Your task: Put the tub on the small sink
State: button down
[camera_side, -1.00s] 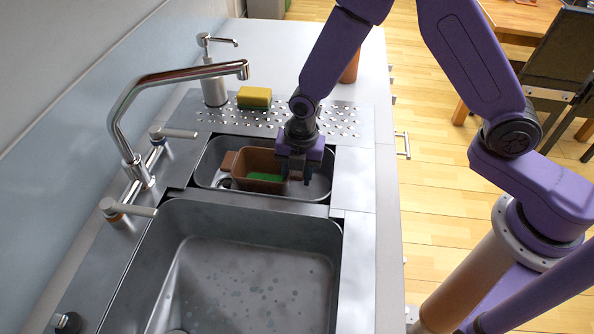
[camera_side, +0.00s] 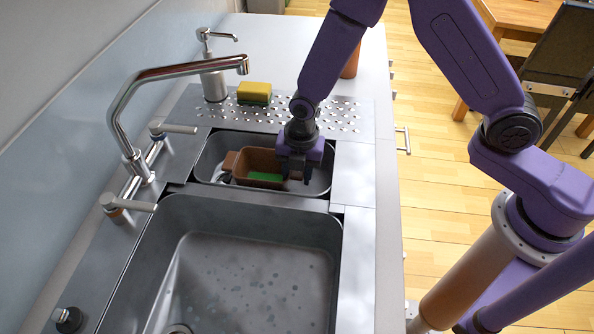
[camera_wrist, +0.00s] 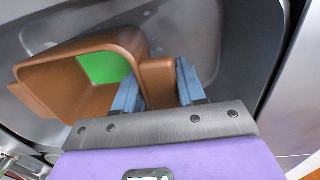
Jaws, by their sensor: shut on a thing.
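The tub (camera_side: 259,161) is brown with a green patch inside. It sits within the small sink (camera_side: 205,167), the smaller basin behind the large one. My gripper (camera_side: 295,176) is at the tub's right end in the side view. In the wrist view, the two blue fingers of my gripper (camera_wrist: 157,84) are on either side of a brown handle-like part of the tub (camera_wrist: 92,65), shut on it. The green patch shows inside the tub there. Whether the tub rests on the sink's floor is hard to tell.
The large sink (camera_side: 250,265) in front is empty. A chrome tap (camera_side: 125,120) arches over from the left. A soap dispenser (camera_side: 213,80) and a yellow-green sponge (camera_side: 254,93) stand behind the small sink, by the perforated drainboard (camera_side: 340,115).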

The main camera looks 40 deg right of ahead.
jog(key=shift+f, duration=0.15)
jog(key=c, duration=0.6)
grip_release()
jog(key=shift+o, duration=0.2)
notch_tip(320, 180, up, 17)
jog(key=shift+s+d, duration=0.45)
grip_shut()
